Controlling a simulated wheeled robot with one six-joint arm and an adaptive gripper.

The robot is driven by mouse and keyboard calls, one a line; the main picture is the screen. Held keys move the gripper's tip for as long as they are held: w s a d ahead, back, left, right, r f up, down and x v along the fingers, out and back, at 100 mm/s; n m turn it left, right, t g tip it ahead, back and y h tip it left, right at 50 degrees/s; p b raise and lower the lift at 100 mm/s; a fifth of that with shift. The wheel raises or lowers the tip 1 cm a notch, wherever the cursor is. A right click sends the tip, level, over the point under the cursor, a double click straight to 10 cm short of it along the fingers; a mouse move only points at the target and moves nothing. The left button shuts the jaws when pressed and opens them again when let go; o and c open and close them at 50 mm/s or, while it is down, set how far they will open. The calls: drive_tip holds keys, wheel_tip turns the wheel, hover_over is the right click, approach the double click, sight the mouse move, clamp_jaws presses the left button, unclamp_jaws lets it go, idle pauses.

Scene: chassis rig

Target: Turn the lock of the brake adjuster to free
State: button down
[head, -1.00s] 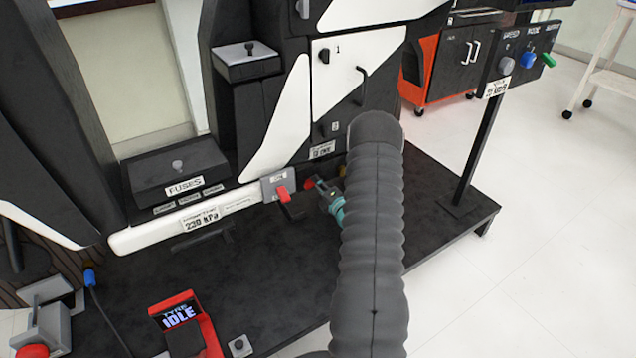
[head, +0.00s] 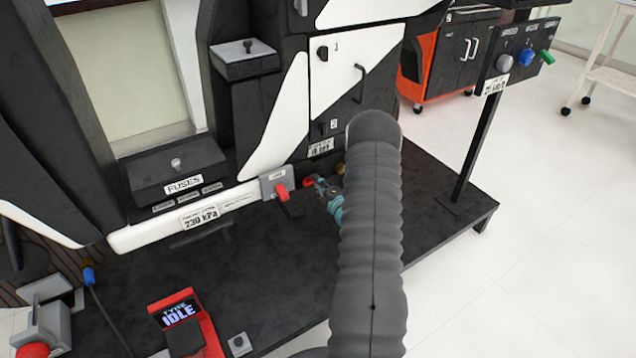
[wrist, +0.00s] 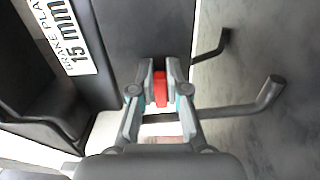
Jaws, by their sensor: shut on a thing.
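My gripper (head: 318,188) is low in front of the black and white rig, partly hidden behind my arm in the head view. Its fingers are shut on a small red lock piece (wrist: 160,88), which sits between the fingertips in the wrist view. The red piece also shows at the fingertips in the head view (head: 308,183). The brake play label (wrist: 68,32), reading 15 mm, is on the dark panel beside the gripper. The lock's marked positions are not readable.
A bent grey handle (wrist: 262,98) reaches across just right of the fingers in the wrist view. A post with a control box (head: 518,60) stands right.

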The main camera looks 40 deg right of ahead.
drive_tip(key=c, duration=1.2)
unclamp_jaws()
drive_tip(key=shift+w+a+f, duration=0.1)
drive_tip(key=shift+a+f, duration=0.1)
drive_tip(key=shift+a, duration=0.35)
drive_tip(key=shift+o, duration=0.2)
drive_tip(key=s, duration=1.2)
drive_tip(key=shift+a+r, duration=0.1)
